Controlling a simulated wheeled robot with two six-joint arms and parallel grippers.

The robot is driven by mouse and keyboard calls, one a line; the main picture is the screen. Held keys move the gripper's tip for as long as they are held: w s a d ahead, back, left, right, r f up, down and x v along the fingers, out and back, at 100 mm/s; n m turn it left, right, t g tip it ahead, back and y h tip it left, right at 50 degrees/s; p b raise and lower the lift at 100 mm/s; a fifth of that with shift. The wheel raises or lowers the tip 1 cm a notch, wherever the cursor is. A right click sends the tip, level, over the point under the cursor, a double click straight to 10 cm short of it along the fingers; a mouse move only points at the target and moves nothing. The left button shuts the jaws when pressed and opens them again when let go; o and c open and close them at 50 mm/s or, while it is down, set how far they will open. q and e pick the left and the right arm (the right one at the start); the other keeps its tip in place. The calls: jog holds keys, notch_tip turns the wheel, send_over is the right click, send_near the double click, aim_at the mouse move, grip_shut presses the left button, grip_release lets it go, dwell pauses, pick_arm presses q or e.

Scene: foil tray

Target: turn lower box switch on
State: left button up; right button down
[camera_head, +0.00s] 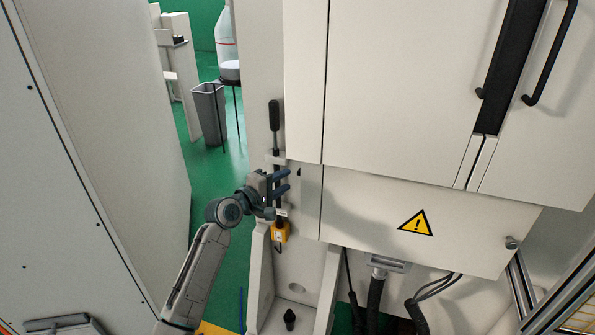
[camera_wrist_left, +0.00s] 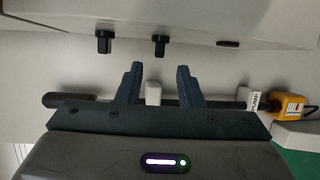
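My left gripper (camera_head: 281,182) points right toward the side of the pale machine cabinet, below a black upright handle (camera_head: 274,115). In the left wrist view the gripper (camera_wrist_left: 160,68) is open, with nothing between its fingertips. Two black knob switches (camera_wrist_left: 103,42) (camera_wrist_left: 160,45) stick out from a pale panel there. The right-hand knob lies just beyond the gap between the fingertips, apart from them. I cannot tell for certain which knob is the lower box switch. The knobs are not clear in the head view. My right gripper is not in view.
A yellow box (camera_head: 280,232) hangs just below the gripper; it also shows in the left wrist view (camera_wrist_left: 287,105). A cabinet door with a warning triangle (camera_head: 416,223) is to the right. A large pale panel (camera_head: 110,130) stands left. Green floor (camera_head: 216,185) lies between.

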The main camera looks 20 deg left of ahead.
aim_at(298, 172)
pick_arm(q)
jog(key=x, duration=0.6)
jog(key=shift+w+d+p, duration=0.15)
jog(key=shift+w+p, duration=0.15)
grip_shut()
